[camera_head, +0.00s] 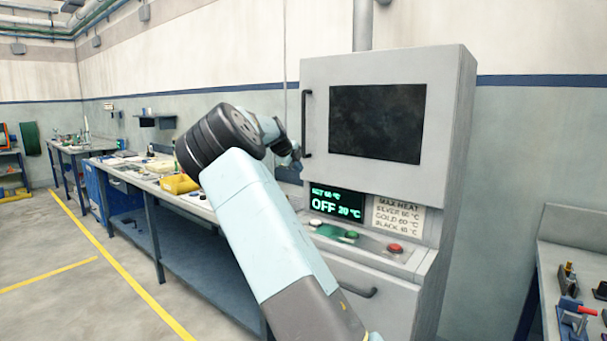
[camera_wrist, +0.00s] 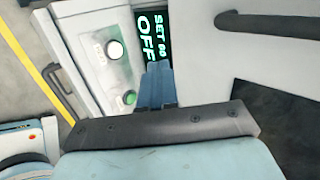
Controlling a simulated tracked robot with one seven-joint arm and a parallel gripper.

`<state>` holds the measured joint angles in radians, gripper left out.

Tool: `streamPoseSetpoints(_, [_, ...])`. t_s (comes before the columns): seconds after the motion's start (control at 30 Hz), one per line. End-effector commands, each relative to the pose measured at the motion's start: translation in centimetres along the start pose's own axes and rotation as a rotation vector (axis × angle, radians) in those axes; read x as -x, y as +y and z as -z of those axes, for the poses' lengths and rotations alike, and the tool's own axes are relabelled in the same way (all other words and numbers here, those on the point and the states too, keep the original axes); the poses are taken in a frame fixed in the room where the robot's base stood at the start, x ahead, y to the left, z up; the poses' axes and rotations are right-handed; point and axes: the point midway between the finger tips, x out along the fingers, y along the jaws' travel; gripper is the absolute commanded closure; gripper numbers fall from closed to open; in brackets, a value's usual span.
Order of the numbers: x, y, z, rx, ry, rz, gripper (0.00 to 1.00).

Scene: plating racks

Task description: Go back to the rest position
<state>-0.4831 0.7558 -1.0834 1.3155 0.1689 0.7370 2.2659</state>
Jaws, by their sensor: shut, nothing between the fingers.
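My gripper (camera_head: 296,157) is in front of the left side of a grey heating cabinet (camera_head: 454,150), near the lower end of the upper door's handle (camera_head: 307,122). In the wrist view my gripper's fingers (camera_wrist: 157,75) are together and empty, seen against the cabinet's front beside the green display. Whether the fingertips touch the cabinet cannot be told. My arm reaches up from the bottom of the head view and hides part of the cabinet's left edge and the bench behind.
The cabinet's display (camera_head: 336,203) reads OFF 20 °C. Below it are a green button (camera_head: 351,235) and a red button (camera_head: 395,248). A lower drawer handle (camera_head: 357,288) sticks out. A long workbench (camera_head: 150,184) stands left, with a yellow tray (camera_head: 180,184). Open floor lies at far left.

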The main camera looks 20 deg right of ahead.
Motion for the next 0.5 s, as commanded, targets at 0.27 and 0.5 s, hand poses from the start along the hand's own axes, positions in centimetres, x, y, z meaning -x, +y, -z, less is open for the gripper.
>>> streamPoseSetpoints(0.27, [1.2, 0.0, -0.1, 0.0, 0.0, 0.0, 1.0])
streamPoseSetpoints(0.5, [1.3, 0.2, 2.6, 0.05, -0.015, -0.061, 1.0])
